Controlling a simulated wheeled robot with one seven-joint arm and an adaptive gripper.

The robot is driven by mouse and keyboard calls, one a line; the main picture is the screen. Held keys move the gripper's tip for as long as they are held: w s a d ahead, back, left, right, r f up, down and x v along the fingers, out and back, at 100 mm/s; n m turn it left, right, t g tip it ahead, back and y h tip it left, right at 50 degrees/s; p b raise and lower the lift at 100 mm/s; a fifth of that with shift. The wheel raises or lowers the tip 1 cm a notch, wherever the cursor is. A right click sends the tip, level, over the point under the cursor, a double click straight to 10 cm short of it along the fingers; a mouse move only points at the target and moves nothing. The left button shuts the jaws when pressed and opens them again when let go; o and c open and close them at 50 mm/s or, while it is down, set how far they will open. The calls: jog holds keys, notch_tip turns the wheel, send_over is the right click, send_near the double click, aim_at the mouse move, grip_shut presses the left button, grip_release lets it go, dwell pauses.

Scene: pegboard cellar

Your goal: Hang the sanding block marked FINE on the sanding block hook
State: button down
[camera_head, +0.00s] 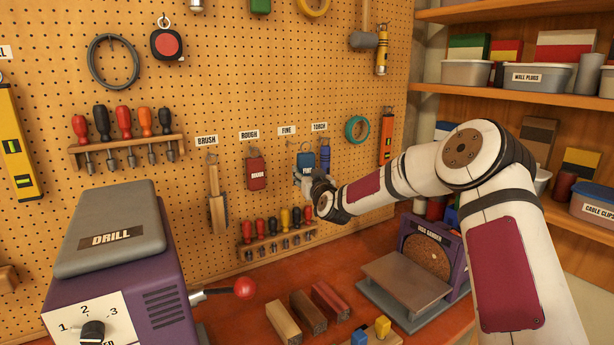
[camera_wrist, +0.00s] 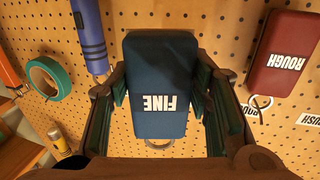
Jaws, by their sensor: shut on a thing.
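The blue sanding block marked FINE (camera_head: 307,160) is in front of the pegboard, beside the torch. In the wrist view the block (camera_wrist: 160,80) appears upside down, between my two fingers. My gripper (camera_head: 304,174) is shut on its sides; the fingers also show in the wrist view (camera_wrist: 161,78). A loop shows at the block's top end, partly hidden in the wrist view. The FINE label (camera_head: 287,130) is on the board, up and left of the block. The hook itself is not clearly visible, so I cannot tell whether the loop is on it.
The red ROUGH block (camera_head: 256,173) hangs to the left and the blue torch (camera_head: 325,156) is close on the right. A screwdriver rack (camera_head: 278,243) is below.

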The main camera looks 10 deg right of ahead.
jog(key=shift+w+a+f+b, duration=0.1)
jog(key=shift+w+a+b, duration=0.3)
jog(key=shift+w+b, duration=0.65)
jog(key=shift+w+a+f+b, duration=0.15)
jog(key=shift+w+a+b, duration=0.4)
jog(key=shift+w, duration=0.85)
jog(key=shift+w+a+f+b, duration=0.1)
jog(key=shift+w+a+b, duration=0.15)
jog(key=shift+w+b, duration=0.85)
jog(key=shift+w+a+f, duration=0.15)
jog(key=shift+w+f, duration=0.15)
jog(key=shift+w, duration=0.3)
jog(key=shift+b, duration=0.3)
jog(key=c, duration=0.7)
grip_release()
jog(key=shift+c, duration=0.2)
jog(key=shift+f, duration=0.1)
